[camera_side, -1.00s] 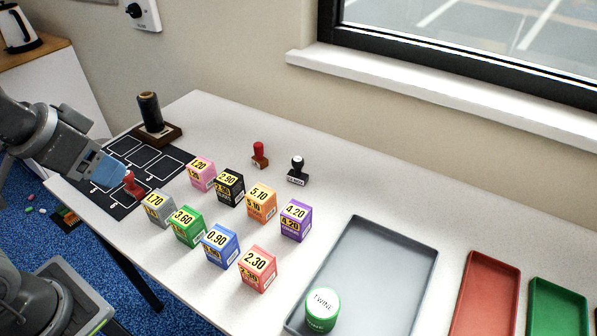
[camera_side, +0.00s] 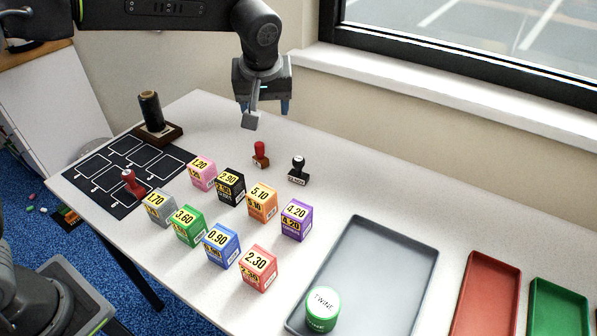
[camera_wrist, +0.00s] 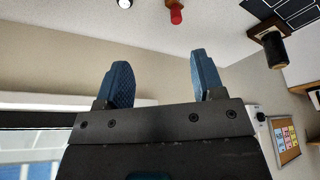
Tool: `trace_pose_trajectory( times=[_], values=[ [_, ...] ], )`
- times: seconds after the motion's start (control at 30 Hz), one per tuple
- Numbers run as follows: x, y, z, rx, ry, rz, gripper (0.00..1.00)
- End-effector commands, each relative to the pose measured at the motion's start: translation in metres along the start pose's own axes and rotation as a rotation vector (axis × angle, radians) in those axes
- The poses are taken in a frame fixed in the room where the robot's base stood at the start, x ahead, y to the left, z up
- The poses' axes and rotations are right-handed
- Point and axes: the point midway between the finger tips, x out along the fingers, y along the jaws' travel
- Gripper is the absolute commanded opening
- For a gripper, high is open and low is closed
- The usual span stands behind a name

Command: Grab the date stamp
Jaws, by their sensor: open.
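A black-handled stamp (camera_side: 298,171) with lettering on its pale lower band stands upright at the back of the table. A red-handled stamp (camera_side: 260,154) with a brown base stands to its left. The lettering is too small to tell which is the date stamp. My gripper (camera_side: 263,108) is open and empty, in the air above and behind the upright stamps. In the wrist view its blue fingers (camera_wrist: 158,62) are apart with nothing between them. A red-handled stamp (camera_wrist: 176,13) shows at the top edge there.
Several price-marked cartons (camera_side: 221,243) stand in front of the stamps. A dark spool (camera_side: 151,113) on a wooden base stands by the marked mat (camera_side: 116,158). A grey tray (camera_side: 397,250) holds a twine tin (camera_side: 322,309); red (camera_side: 488,290) and green trays lie right. The windowsill is behind.

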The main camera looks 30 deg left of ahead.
Motion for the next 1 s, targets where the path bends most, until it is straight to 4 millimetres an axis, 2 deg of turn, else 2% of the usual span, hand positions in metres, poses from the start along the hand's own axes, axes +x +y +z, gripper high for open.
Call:
trace_pose_trajectory(
  times=[0.03,0.1,0.2,0.33,0.57,0.83,1.0],
  values=[
    [0.018,0.019,0.002,-0.030,0.002,-0.020,0.62],
    [0.037,0.039,0.004,-0.078,0.012,-0.041,0.62],
    [0.060,0.060,0.008,-0.136,0.027,-0.063,0.62],
    [0.078,0.074,0.012,-0.183,0.042,-0.079,0.62],
    [0.103,0.077,0.013,-0.202,0.045,-0.086,0.62],
    [0.153,0.072,0.011,-0.202,0.046,-0.085,0.62],
    [0.168,0.071,0.010,-0.201,0.046,-0.082,0.62]
  ],
)
